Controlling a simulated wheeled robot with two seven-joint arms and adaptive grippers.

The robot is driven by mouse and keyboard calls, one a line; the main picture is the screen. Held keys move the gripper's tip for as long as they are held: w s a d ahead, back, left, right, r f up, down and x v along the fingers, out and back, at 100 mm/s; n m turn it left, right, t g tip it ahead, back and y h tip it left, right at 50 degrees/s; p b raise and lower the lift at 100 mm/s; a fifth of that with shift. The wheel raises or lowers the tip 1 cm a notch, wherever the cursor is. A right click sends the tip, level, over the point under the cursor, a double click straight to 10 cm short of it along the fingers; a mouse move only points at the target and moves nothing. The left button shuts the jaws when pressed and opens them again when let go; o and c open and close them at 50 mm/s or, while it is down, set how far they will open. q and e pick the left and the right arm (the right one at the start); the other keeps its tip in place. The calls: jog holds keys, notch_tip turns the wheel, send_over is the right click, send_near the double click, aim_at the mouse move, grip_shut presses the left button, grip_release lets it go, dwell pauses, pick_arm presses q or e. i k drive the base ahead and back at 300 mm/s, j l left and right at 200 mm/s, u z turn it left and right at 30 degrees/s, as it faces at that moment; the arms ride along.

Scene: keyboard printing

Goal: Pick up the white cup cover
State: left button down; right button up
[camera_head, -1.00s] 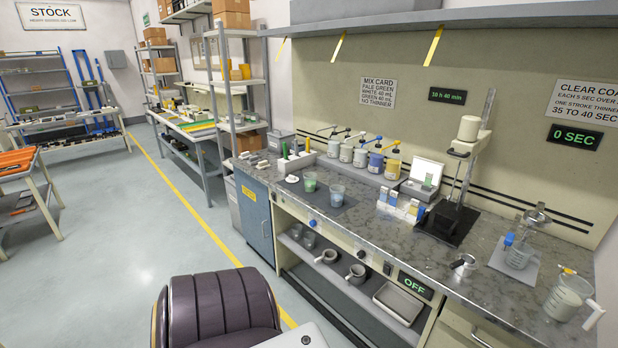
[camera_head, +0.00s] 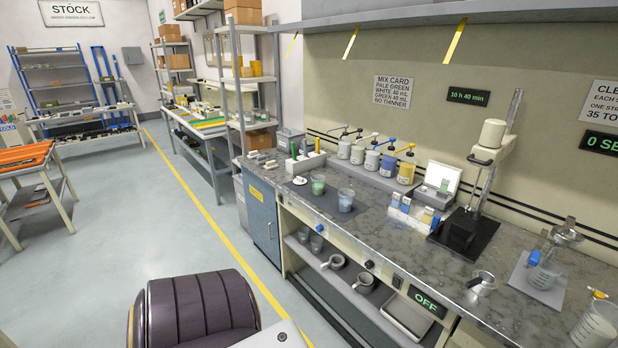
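A small white disc (camera_head: 300,181), which looks like the white cup cover, lies flat near the left end of the stone-topped bench (camera_head: 400,237). Just right of it stands a clear cup with pale green contents (camera_head: 318,186). A second clear cup with bluish contents (camera_head: 346,201) stands further right. Both cups are on a dark mat (camera_head: 337,212). Neither of my grippers shows in the head view, so their state is hidden.
Behind the cups stands a row of pump-topped pots (camera_head: 372,161). Open floor (camera_head: 150,240) lies left of the bench.

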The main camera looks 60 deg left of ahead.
aim_at(299, 180)
jog(key=i+j+u, duration=0.3)
jog(key=u, duration=0.15)
jog(key=i+j+u, duration=0.1)
jog(key=i+u, duration=0.85)
jog(key=i+l+u, duration=0.2)
jog(key=i+u, duration=0.3)
jog(key=k, duration=0.1)
